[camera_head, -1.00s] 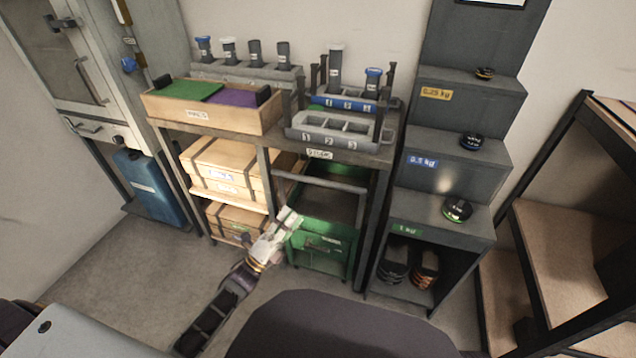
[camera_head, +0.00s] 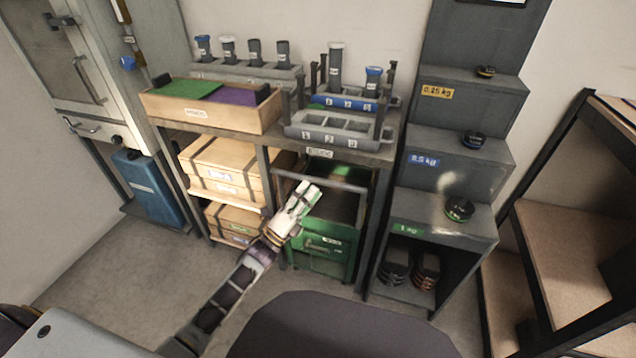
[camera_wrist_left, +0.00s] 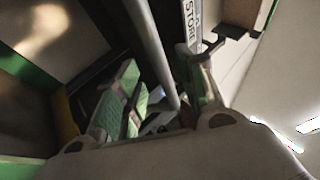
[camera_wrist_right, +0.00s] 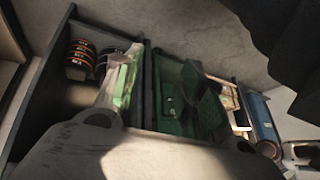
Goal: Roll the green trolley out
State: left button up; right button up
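The green trolley (camera_head: 318,262) stands in the right bay under the bench, with a grey handle bar (camera_head: 345,185) across its top front. My left gripper (camera_head: 308,190) is at the left part of this bar. In the left wrist view the bar (camera_wrist_left: 150,40) runs between the two spread fingers (camera_wrist_left: 165,95); I cannot tell whether it touches either one. My right gripper is outside the head view. In the right wrist view its fingers (camera_wrist_right: 165,95) look apart and empty, one in shadow, with the trolley (camera_wrist_right: 170,100) beyond them.
Wooden boxes (camera_head: 225,170) fill the bay left of the trolley. A grey stepped stand (camera_head: 440,228) with weights is close on its right. A grey rack (camera_head: 340,128) and a wooden tray (camera_head: 210,115) stand on the bench above. The floor (camera_head: 130,270) at the front left is clear.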

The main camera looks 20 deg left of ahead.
aim_at(318, 181)
pick_arm(q)
jog(key=shift+b+x, duration=0.35)
jog(key=shift+x, duration=2)
pick_arm(e)
jog(key=shift+s+a+f, duration=0.1)
jog(key=shift+f, duration=0.45)
jog(key=shift+s+a+f, duration=0.1)
jog(key=shift+f, duration=0.4)
jog(key=shift+w+r, duration=0.1)
pick_arm(q)
grip_shut()
pick_arm(e)
jog(key=shift+w+r+t, duration=0.2)
jog(key=shift+w+t, duration=0.1)
jog(key=shift+w, duration=0.05)
